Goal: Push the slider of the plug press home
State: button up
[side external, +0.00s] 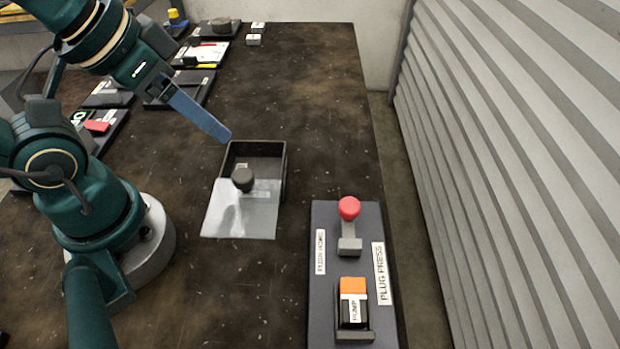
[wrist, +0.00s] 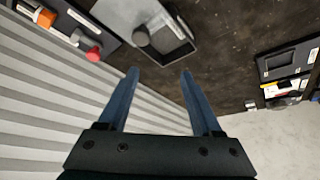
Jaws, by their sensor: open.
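The plug press (side external: 318,290) is a dark plate at the right front of the table in the side view. Its slider has a red round knob (side external: 349,208) on a grey stem and block (side external: 350,246). An orange, white and black pump plug (side external: 353,300) sits in a holder at the near end, with a gap between it and the slider block. The red knob also shows at the top left of the wrist view (wrist: 93,54). My gripper (side external: 224,136) is in the air above the table, behind and left of the press; its two blue fingers (wrist: 160,72) are apart and empty.
A dark open bin (side external: 285,165) stands mid-table, with a clear lid (side external: 240,222) with a dark knob (side external: 243,179) across its near part. Several dark trays (side external: 205,88) line the left and back. A corrugated wall (side external: 500,150) rises beyond the right edge. The table's back right is clear.

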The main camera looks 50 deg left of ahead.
jog(key=shift+o, duration=0.2)
jog(key=w+d+r+n, duration=0.1)
jog(key=w+d+r, duration=0.1)
jog(key=w+r, duration=0.3)
jog(key=m+g, duration=0.2)
jog(key=g, duration=0.4)
send_over(351, 203)
notch_tip(351, 203, down, 11)
jog(key=shift+f, duration=2.6)
grip_shut()
